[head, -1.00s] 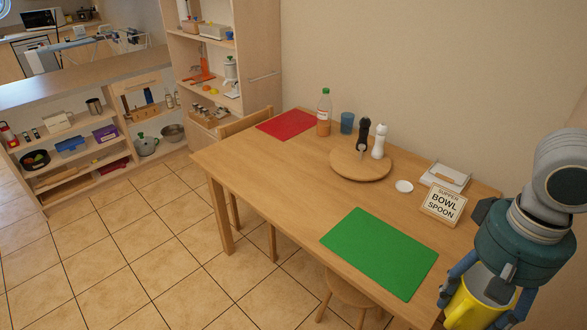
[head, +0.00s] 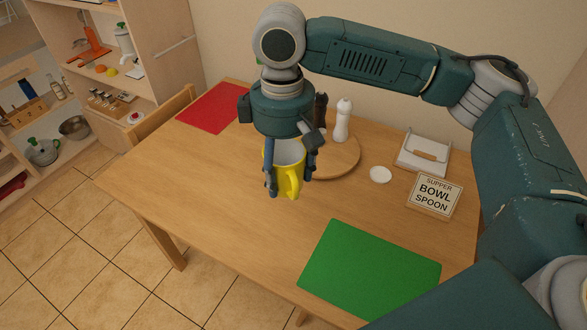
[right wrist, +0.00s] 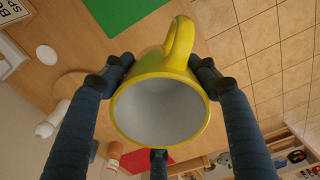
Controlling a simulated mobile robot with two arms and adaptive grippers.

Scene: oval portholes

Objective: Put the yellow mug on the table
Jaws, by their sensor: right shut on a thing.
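The yellow mug (head: 287,184) is in my right gripper (head: 290,180), whose fingers are shut around its sides. The mug is upright, with its handle toward the camera in the head view. In the right wrist view the mug (right wrist: 163,112) shows its white inside between the blue fingers. The wooden table (head: 215,195) lies below it; I cannot tell for certain whether the mug's base touches the tabletop, though it looks held above. My left gripper is not in view.
A red mat (head: 213,107) lies at the far left and a green mat (head: 370,270) at the front. Behind the gripper stand a round board (head: 338,158) and a white mill (head: 342,121). A small white dish (head: 381,175), napkin holder (head: 424,152) and sign (head: 435,194) stand right. The table's left part is clear.

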